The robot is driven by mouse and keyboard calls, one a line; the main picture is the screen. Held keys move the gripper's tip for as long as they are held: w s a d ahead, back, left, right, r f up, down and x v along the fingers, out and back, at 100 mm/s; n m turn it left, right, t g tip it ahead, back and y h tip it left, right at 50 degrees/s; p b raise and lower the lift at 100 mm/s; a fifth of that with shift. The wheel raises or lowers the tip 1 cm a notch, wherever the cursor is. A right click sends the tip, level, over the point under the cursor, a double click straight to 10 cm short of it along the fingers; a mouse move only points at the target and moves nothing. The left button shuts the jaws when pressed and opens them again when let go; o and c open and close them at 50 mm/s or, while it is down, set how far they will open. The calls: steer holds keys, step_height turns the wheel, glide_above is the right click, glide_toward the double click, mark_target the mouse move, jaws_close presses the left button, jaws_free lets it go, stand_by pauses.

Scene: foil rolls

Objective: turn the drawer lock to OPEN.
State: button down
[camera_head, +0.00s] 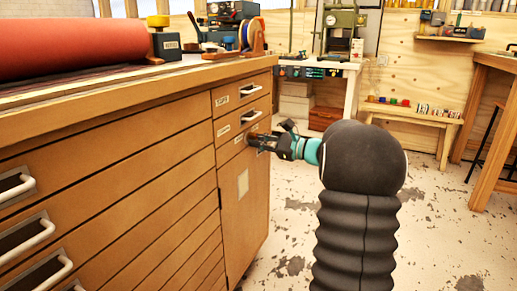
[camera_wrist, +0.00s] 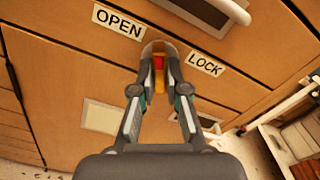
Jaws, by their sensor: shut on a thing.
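The drawer lock (camera_wrist: 159,64) shows in the wrist view as a small knob with red and yellow parts on the wooden cabinet front. An OPEN label (camera_wrist: 118,22) is on its left and a LOCK label (camera_wrist: 205,65) on its right. My gripper (camera_wrist: 159,85) is shut on the lock knob, with one finger on each side. The fingers hide part of the knob, and I cannot tell exactly which label it points to. In the head view my gripper (camera_head: 259,140) reaches the cabinet front below the small drawers, and the lock is hidden there.
The wooden cabinet (camera_head: 130,170) has wide drawers with white handles (camera_head: 15,187) sticking out on the left. A small drawer handle (camera_head: 251,115) is just above my gripper. A red roll (camera_head: 70,48) lies on top.

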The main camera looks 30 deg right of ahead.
steer(key=shift+w+d+n+b, duration=0.1)
steer(key=shift+n+b, duration=0.05)
steer(key=shift+n, duration=0.6)
steer(key=shift+d+n+b, duration=0.1)
steer(key=shift+n+b, duration=0.05)
steer(key=shift+n, duration=0.6)
steer(key=c, duration=1.2)
jaws_free()
steer(key=v, duration=1.2)
